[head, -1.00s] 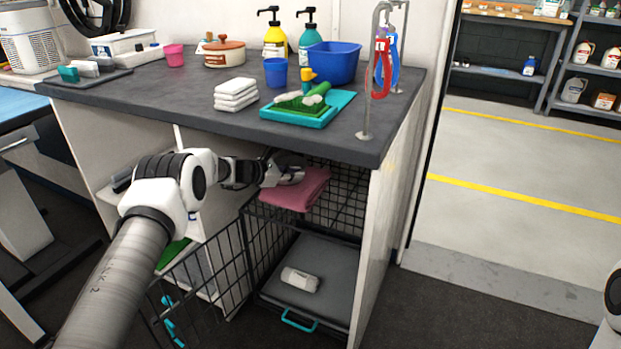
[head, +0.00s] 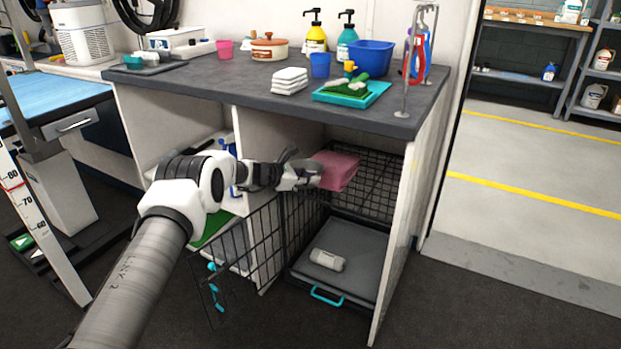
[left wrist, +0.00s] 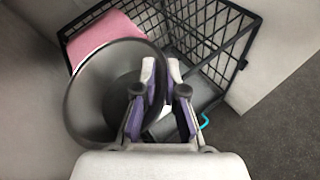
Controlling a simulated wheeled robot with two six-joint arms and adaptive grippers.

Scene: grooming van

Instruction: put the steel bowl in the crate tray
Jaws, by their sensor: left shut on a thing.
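My left gripper (head: 312,172) is shut on the grey steel bowl (left wrist: 84,100), gripping its wall at the right side in the left wrist view. The bowl is tilted in that view, its round rim standing out left of the fingers (left wrist: 158,95). In the head view the bowl is mostly hidden by the gripper. The gripper is in front of the wire crate (head: 375,190), left of the pink towel on its top. The grey crate tray (head: 355,262) lies low in the crate, with a teal handle at its front. My right gripper is out of view.
A white bundle (head: 327,260) lies on the tray. The pink towel (head: 338,170) rests on the crate top, under the counter (head: 225,90). The open wire door (head: 240,255) stands left of the crate opening. A side panel (head: 400,230) bounds the right. Tray surface around the bundle is clear.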

